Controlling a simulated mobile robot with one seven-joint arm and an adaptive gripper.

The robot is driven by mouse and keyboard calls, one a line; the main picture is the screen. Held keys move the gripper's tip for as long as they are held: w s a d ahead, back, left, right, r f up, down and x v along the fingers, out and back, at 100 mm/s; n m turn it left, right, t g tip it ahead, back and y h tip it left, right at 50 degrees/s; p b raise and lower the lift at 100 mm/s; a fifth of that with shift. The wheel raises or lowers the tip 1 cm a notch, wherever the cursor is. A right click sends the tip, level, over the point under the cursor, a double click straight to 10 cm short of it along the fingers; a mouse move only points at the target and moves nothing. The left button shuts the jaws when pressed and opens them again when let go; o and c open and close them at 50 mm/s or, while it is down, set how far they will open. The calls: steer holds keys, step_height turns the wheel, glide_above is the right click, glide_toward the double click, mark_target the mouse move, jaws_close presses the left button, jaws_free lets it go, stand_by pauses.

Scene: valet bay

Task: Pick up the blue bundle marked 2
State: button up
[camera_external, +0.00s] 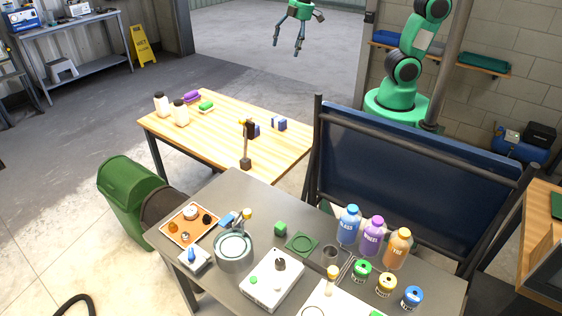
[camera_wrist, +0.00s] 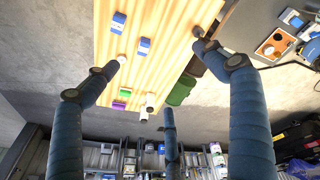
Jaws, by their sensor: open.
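Two small blue bundles lie on the wooden table, one in clear view (camera_external: 279,124) and one (camera_external: 255,131) partly hidden behind an upright mallet-like tool (camera_external: 246,145). The wrist view shows two blue items with pale labels on the wood, one (camera_wrist: 144,46) nearer the middle and one (camera_wrist: 118,23) nearer the top. I cannot read a number on either. My gripper (camera_external: 287,46) is open and empty, its fingers spread and hanging in the air beyond the table's far side. In the wrist view its fingers spread around the tabletop, well apart from the bundles.
The wooden table (camera_external: 220,120) also holds white bottles (camera_external: 161,104), a purple sponge (camera_external: 192,96) and a green sponge (camera_external: 206,107). A crowded grey bench (camera_external: 258,196) stands in front. A blue panel (camera_external: 400,160) stands at right. The table's middle has bare wood.

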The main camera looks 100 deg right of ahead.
steer(key=w+d+f+n+g, duration=0.1)
steer(key=w+d+f, duration=0.3)
steer(key=w+f, duration=0.3)
steer(key=w+d+f+n+g, duration=0.1)
steer(key=w+d+f+n, duration=0.15)
steer(key=w+f, duration=0.4)
steer(key=w+d+f+n+g, duration=0.1)
steer(key=w+d+f, duration=0.1)
steer(key=f, duration=0.8)
steer(key=w+d+f+g+p, duration=0.1)
steer(key=w+d+f, duration=0.2)
steer(key=f, duration=0.7)
steer(key=shift+d+n, duration=0.35)
steer(key=shift+d, duration=0.9)
steer(key=shift+s+f, duration=0.1)
steer(key=shift+f, duration=0.1)
steer(key=shift+s+d+f+b, duration=0.15)
steer(key=shift+f, duration=1.25)
steer(key=shift+s+d+f+b, duration=0.1)
steer(key=shift+d+f+b, duration=0.05)
steer(key=shift+f, duration=1.2)
steer(key=shift+s+d+f+b, duration=0.15)
steer(key=shift+f, duration=1.25)
steer(key=shift+f, duration=0.1)
steer(key=shift+s+d+f+b, duration=0.15)
steer(key=shift+f+b, duration=0.1)
steer(key=shift+f, duration=1)
steer(key=shift+s+d+f+b, duration=0.1)
steer(key=shift+d+f+b, duration=0.1)
steer(key=shift+f, duration=1.05)
